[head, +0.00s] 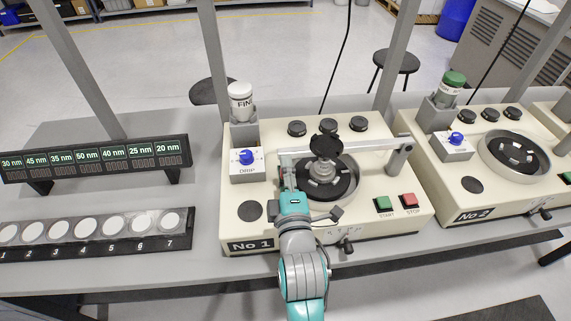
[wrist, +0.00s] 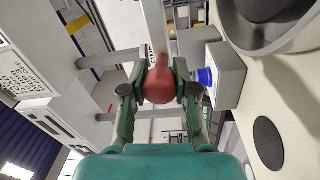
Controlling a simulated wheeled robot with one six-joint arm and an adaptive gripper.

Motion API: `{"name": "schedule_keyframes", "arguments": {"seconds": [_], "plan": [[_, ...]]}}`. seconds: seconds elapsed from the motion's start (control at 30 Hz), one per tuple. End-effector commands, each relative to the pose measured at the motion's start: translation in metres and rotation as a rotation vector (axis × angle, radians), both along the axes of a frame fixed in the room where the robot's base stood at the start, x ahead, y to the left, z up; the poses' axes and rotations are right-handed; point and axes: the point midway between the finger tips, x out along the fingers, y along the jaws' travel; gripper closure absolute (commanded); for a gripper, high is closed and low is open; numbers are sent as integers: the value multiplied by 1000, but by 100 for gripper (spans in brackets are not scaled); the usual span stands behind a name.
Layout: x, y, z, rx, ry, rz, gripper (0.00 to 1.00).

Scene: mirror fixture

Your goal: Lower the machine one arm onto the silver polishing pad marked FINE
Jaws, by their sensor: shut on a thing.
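Machine No 1 (head: 300,228) is cream coloured, with a round bowl holding a dark pad (head: 343,187) with silver patches. Its grey arm (head: 372,145) runs from a post at the right across the bowl, with a black-topped holder (head: 324,147) above the pad. I cannot tell whether the holder touches the pad. My gripper (head: 288,178) is at the arm's left end. In the wrist view, my gripper (wrist: 161,84) is shut on the red knob (wrist: 160,82) at the end of the arm. A bottle (head: 240,103) with partly readable letters "FIN" stands behind the drip box.
The blue-knobbed drip box (head: 247,166) is close left of my gripper. START (head: 383,204) and STOP (head: 409,201) buttons are at the right front. Machine No 2 (head: 480,212) stands to the right. A numbered sample rack (head: 95,246) and thickness display (head: 95,160) are left.

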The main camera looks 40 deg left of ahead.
Motion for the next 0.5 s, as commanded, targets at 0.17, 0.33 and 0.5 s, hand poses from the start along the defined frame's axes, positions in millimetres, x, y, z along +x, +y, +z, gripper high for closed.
{"name": "schedule_keyframes", "arguments": {"seconds": [0.17, 0.33, 0.5], "plan": [[1, -1, 1, 3, -2, -2, 100], [1, -1, 2, 3, -2, -2, 57], [1, 0, 1, 2, 0, -1, 45]]}}
